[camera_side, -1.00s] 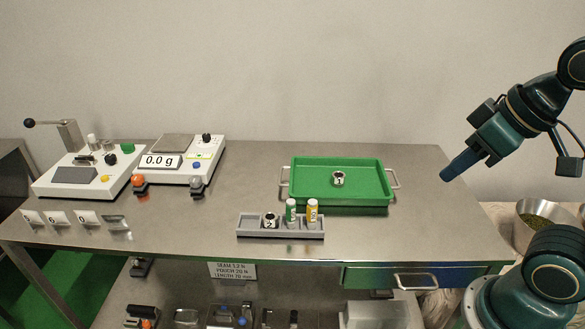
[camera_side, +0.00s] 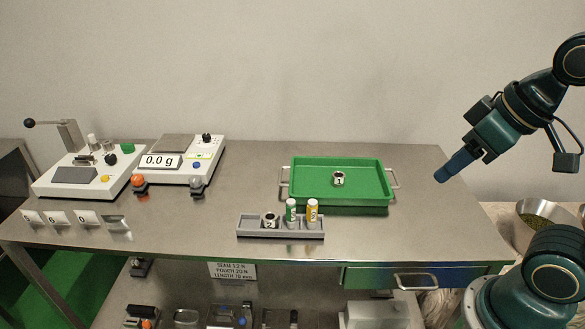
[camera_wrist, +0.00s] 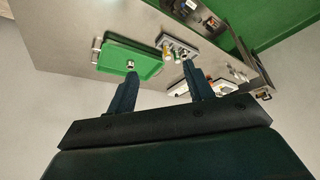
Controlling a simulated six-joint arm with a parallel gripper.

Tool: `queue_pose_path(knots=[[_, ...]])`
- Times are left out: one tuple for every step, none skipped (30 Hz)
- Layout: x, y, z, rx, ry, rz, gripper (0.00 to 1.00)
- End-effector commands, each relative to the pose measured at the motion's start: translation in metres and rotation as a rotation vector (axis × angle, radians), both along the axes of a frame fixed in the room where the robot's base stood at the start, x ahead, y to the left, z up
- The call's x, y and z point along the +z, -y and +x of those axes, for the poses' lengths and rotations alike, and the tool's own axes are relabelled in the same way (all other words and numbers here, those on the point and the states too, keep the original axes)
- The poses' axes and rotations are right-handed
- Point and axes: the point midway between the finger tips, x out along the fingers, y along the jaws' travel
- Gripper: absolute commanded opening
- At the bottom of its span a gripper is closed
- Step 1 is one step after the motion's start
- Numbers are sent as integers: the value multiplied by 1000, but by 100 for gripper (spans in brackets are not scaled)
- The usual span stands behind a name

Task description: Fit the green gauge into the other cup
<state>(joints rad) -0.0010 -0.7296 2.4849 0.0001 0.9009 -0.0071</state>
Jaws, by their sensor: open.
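The green gauge (camera_side: 291,211) stands upright in the grey rack (camera_side: 252,233), between a cup marked 2 (camera_side: 270,220) on its left and a yellow-orange gauge (camera_side: 312,211) on its right. Another cup, marked 1 (camera_side: 338,178), stands in the green tray (camera_side: 365,203). My gripper (camera_side: 441,180) is open and empty, in the air to the right of the tray, well away from the gauges. In the wrist view my two fingers (camera_wrist: 162,90) are spread apart with nothing between them. The tray (camera_wrist: 116,64) and the rack (camera_wrist: 190,46) lie beyond them.
A scale (camera_side: 180,160) reading 0.0 g and a sealing device (camera_side: 85,173) with a lever stand at the left of the steel table. Number tags (camera_side: 60,218) lie near the left front edge. The tabletop between scale and tray is clear. A bowl (camera_side: 543,217) is at the right.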

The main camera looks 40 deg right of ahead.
Motion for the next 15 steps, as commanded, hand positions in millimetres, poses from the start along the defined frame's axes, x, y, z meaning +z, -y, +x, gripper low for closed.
queue_pose_path(knots=[[1,0,4,5,-7,-1,52],[2,0,6,8,-11,-3,52],[3,-1,10,14,-18,-5,52],[5,-1,13,19,-23,-8,52],[6,-1,17,24,-29,-10,52],[7,-1,23,33,-37,-13,52],[8,-2,28,39,-45,-15,52],[10,-2,33,46,-51,-19,52],[11,-2,40,56,-62,-22,52],[12,-3,45,64,-70,-25,52],[13,-3,51,72,-78,-29,52],[14,-4,59,82,-89,-33,52],[14,-4,65,90,-97,-36,52],[15,-4,71,98,-104,-38,52],[15,-5,79,109,-115,-43,52]])
